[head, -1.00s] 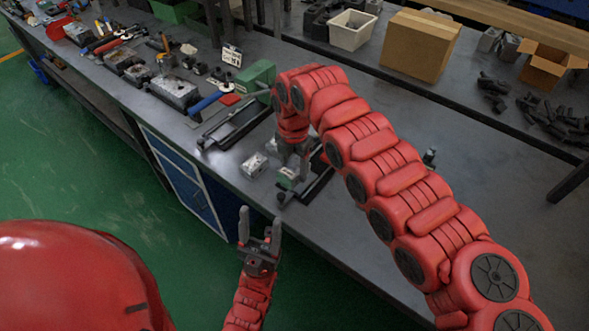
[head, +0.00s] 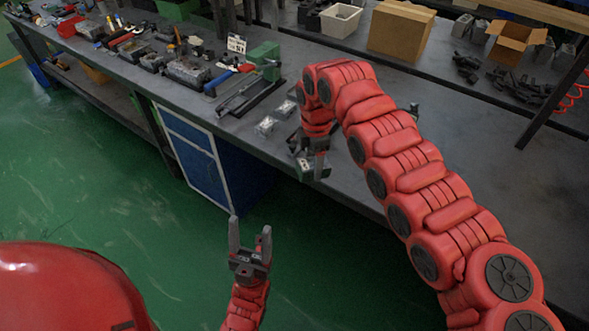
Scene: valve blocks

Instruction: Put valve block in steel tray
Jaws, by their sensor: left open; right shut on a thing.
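My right gripper (head: 314,152) points down near the front edge of the bench and is shut on a small green and grey valve block (head: 313,172). The block overlaps the bench's front edge in the picture, and its height is hard to judge. Two small silver-grey blocks (head: 265,126) lie on the bench to the left of it. My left gripper (head: 250,226) is open and empty, pointing up in front of the bench over the green floor. I cannot clearly make out a steel tray.
The grey bench (head: 345,180) has tools and metal parts along its left end. A green vise-like tool (head: 265,62) stands behind the loose blocks. A cardboard box (head: 401,30), a white bin (head: 341,20) and an open carton (head: 514,42) sit on the rear bench.

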